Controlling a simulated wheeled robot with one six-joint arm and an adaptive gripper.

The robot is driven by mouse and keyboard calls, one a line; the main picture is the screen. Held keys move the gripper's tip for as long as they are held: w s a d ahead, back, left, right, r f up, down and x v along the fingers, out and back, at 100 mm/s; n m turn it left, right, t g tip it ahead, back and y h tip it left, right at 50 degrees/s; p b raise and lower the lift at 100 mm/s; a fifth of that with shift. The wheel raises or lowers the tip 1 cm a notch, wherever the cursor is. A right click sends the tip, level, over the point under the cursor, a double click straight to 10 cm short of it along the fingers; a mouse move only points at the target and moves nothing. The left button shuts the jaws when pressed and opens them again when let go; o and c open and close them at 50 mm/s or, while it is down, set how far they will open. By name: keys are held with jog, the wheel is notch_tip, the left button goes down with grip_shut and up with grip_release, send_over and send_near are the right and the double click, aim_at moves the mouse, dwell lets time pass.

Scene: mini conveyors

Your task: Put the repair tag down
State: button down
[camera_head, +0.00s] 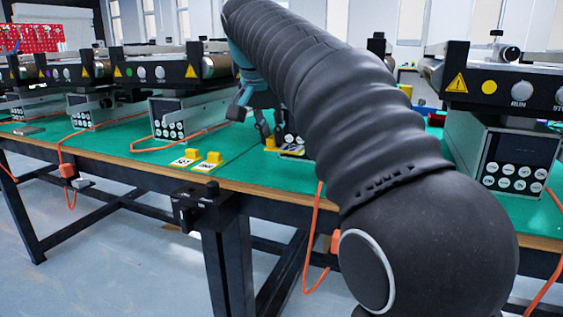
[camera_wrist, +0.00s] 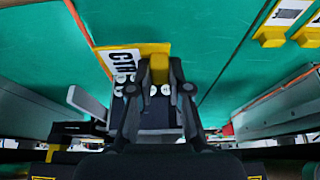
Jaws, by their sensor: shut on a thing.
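My gripper (camera_wrist: 160,92) is shut on the yellow upright grip of a repair tag (camera_wrist: 158,68). The tag has a yellow base and a white label with black letters, partly covered by the fingers. In the head view, the tag (camera_head: 270,144) shows low at the green table top, partly behind my arm. My gripper (camera_head: 263,130) is just above it there. I cannot tell whether the tag's base touches the table.
Two more yellow tags with white labels (camera_head: 186,159) (camera_head: 208,162) lie on the green table (camera_head: 245,165) to the left. Mini conveyors (camera_head: 180,72) with control boxes stand behind. A larger conveyor's control box (camera_head: 515,160) stands at right. Orange cables cross the table.

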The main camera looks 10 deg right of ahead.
send_over(283, 169)
jog(key=s+a, duration=0.1)
notch_tip(283, 169, down, 3)
jog(key=shift+s+r, duration=0.1)
jog(key=shift+f, duration=0.25)
jog(key=shift+f+b, duration=0.9)
jog(key=shift+f, duration=1)
jog(key=c, duration=1.1)
grip_release()
jog(key=shift+f, duration=0.1)
jog(key=p+v, duration=0.3)
jog(key=v, duration=0.9)
jog(key=shift+d+r+p, duration=0.1)
jog(key=shift+r+p, duration=0.1)
jog(key=shift+p, duration=0.1)
